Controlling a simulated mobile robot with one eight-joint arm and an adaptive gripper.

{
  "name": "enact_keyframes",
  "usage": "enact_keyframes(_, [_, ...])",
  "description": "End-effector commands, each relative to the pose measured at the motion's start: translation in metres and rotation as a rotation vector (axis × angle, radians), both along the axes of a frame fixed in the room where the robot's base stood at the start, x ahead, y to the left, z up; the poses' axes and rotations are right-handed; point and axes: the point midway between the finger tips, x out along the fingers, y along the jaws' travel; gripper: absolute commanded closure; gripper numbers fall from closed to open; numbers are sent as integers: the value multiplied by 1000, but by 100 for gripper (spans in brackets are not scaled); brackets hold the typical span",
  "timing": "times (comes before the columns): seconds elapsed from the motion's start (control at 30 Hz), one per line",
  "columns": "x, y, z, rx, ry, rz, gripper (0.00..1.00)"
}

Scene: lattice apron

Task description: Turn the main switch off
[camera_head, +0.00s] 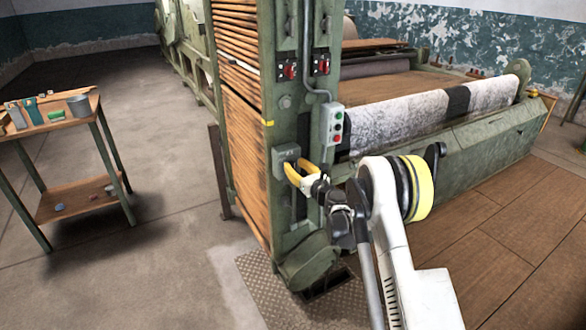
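A grey switch box (284,158) is mounted on the green machine post, with a yellow loop-shaped handle (297,177) slanting down and to the right from it. I cannot tell whether it is the main switch. Two red switches on dark plates, a left one (290,71) and a right one (321,65), sit higher on the post. My gripper (316,187) is at the lower right end of the yellow handle and overlaps it in the picture. The fingers are small and partly hidden, so I cannot tell whether they touch or hold it.
A grey push-button box (332,127) with red and green buttons hangs just above my gripper. A small wooden table (50,122) with tools and a metal cup (78,106) stands left. The floor between is clear.

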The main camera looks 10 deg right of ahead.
Motion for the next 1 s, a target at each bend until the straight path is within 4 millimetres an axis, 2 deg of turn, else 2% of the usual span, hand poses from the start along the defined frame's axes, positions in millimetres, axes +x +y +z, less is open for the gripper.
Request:
enact_keyframes(0.13, [9,4,0,0,0,0,67])
enact_keyframes(0.4, [11,4,1,-1,0,0,67])
enact_keyframes(0.47, [10,4,1,-1,0,0,83])
enact_keyframes(0.5, [10,4,1,-1,0,0,95])
enact_keyframes(0.53, [10,4,1,-1,0,0,100])
enact_keyframes(1.0, [10,5,1,-56,-18,1,100])
